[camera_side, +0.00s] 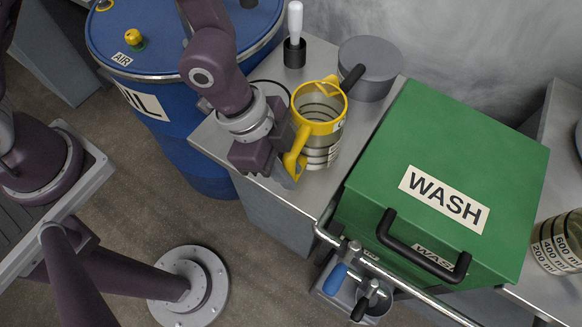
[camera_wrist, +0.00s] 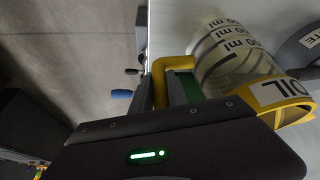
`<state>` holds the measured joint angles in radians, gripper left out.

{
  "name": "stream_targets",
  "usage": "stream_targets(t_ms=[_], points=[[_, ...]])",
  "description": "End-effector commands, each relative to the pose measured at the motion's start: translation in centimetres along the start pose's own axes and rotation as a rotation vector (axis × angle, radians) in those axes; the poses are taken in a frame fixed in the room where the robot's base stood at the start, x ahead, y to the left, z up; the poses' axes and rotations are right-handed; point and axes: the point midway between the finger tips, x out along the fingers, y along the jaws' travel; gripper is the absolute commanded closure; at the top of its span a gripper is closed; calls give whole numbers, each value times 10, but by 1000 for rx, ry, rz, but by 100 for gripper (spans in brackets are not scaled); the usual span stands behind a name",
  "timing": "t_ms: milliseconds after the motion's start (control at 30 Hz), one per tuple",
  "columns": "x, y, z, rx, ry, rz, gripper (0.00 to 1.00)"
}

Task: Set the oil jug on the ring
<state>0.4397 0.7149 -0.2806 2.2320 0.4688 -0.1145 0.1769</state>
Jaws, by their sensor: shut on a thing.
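The oil jug (camera_side: 321,128) is clear with dark measure bands, a yellow rim, spout and handle. My gripper (camera_side: 287,172) is shut on its yellow handle, at the jug's lower left in the side view. The jug looks upright, over the metal bench top; I cannot tell whether its base touches the bench. In the wrist view the jug (camera_wrist: 235,55) lies beyond my fingers (camera_wrist: 178,88), with an OIL label on its yellow band. A thin dark ring (camera_side: 270,82) is marked on the bench left of the jug, partly hidden by my wrist and the jug.
A grey round pot (camera_side: 370,68) with a dark handle stands just behind the jug. A white-handled tool in a black holder (camera_side: 294,50) stands behind the ring. A green WASH box (camera_side: 450,150) is at right, a blue oil drum (camera_side: 165,110) at left. Another measuring jug (camera_side: 560,243) is far right.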

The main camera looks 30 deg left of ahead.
Motion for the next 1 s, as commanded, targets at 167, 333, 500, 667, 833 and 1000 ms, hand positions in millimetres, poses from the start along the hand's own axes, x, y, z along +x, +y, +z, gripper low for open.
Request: stream_targets(t_ms=[167,333,500,667,833,1000], points=[[-44,-2,-19,-1,5,-5,100],[-62,2,-25,-22,0,-12,100],[-50,13,-8,-180,-5,-77,100],[-35,15,12,-386,-4,-163,100],[-20,6,48,-737,-4,-314,100],[-22,-23,82,-1114,5,-471,100]])
